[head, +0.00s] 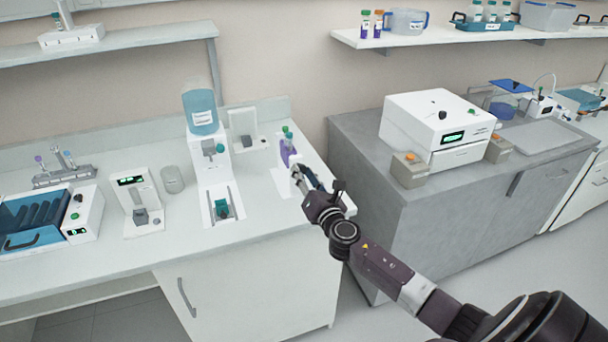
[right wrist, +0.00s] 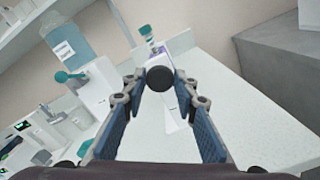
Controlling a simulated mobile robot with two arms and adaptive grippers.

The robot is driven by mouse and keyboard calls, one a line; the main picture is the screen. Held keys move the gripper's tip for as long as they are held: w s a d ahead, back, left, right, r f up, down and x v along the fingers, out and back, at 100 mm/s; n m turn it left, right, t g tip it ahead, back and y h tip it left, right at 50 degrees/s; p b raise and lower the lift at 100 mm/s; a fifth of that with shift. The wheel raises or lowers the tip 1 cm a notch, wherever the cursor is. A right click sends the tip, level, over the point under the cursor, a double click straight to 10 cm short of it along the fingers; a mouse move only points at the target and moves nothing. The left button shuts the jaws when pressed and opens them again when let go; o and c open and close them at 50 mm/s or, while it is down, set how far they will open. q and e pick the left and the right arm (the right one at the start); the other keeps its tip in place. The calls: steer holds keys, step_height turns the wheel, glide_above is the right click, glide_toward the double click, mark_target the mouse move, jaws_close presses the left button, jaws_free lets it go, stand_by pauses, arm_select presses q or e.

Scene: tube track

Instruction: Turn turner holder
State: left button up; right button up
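The turner holder appears to be the white device with a purple part (head: 287,153) and green-capped tube at the right end of the counter; it is partly hidden behind my right gripper. In the right wrist view its white and purple body (right wrist: 180,45) shows, with a round black knob (right wrist: 160,78) facing me. My right gripper (head: 303,178) is at this device. In the right wrist view my right gripper (right wrist: 160,88) is open, its blue-padded fingers on either side of the knob. A gap shows beside the knob; contact is not clear. My left gripper is not in view.
A dispenser with a blue bottle (head: 202,112) stands left of the device. A glass beaker (head: 172,180) and a blue tube rack machine (head: 30,218) are further left. A grey cabinet (head: 440,210) carries a white machine (head: 425,125) at right. The counter's front right corner is clear.

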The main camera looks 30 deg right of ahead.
steer(key=o, duration=0.4)
steer(key=shift+o, duration=0.2)
steer(key=v, duration=1.2)
steer(key=shift+f, duration=0.1)
steer(key=s+f+m+g+b, duration=0.1)
steer(key=s+f+m+g, duration=0.3)
steer(key=f, duration=0.9)
steer(key=s+f+m+g+y, duration=0.15)
steer(key=s+f+m, duration=0.35)
steer(key=f, duration=0.9)
steer(key=s+f+m+g+b, duration=0.1)
steer(key=s+f+m+g, duration=0.4)
steer(key=f, duration=0.8)
steer(key=s+a+f+m+g+y, duration=0.1)
steer(key=s+a+f, duration=0.4)
steer(key=s, duration=0.6)
steer(key=s+a+f+m+g+y, duration=0.1)
steer(key=s+a+f+m+g, duration=0.2)
steer(key=s+f, duration=0.6)
steer(key=s+a+f+m+g+y+b, duration=0.1)
steer(key=s+a+f+m+g, duration=0.1)
steer(key=s+a+f+m, duration=0.5)
steer(key=s+a, duration=0.1)
steer(key=s, duration=0.5)
steer(key=shift+s+f, duration=0.2)
steer(key=shift+s, duration=0.15)
